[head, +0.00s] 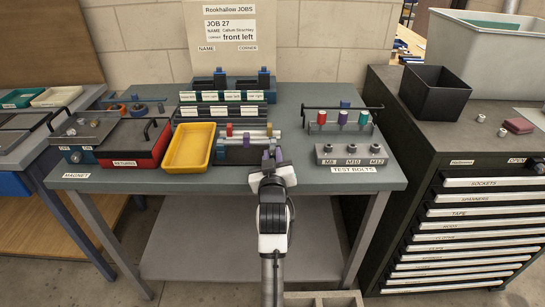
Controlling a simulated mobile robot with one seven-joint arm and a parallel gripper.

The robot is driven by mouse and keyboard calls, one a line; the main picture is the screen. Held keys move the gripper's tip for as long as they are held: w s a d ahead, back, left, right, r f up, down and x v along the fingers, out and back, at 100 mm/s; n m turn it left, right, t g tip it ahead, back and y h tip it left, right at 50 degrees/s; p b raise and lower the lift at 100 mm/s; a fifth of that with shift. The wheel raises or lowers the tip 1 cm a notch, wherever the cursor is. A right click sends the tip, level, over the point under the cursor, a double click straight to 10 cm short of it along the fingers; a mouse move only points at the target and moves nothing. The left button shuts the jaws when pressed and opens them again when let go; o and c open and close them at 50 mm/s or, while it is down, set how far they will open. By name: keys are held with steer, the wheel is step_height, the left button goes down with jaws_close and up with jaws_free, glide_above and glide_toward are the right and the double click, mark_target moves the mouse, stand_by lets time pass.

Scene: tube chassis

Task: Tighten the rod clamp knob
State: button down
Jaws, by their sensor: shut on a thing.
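My gripper (272,156) reaches up from the bottom of the head view to the front of a blue clamp fixture (232,154) on the bench.
A yellow tray (170,160) and a red-fronted RETURNS box (127,162) stand left. Labelled holders (222,97) stand behind. A TEST BOLTS block (349,159) and a rack of coloured pieces (343,117) stand right. Bench (310,180) between fixture and bolts is clear.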

steer(key=c, duration=1.3)
jaws_free()
steer(key=shift+o, duration=0.2)
steer(key=s, duration=1.4)
steer(key=shift+w, duration=0.1)
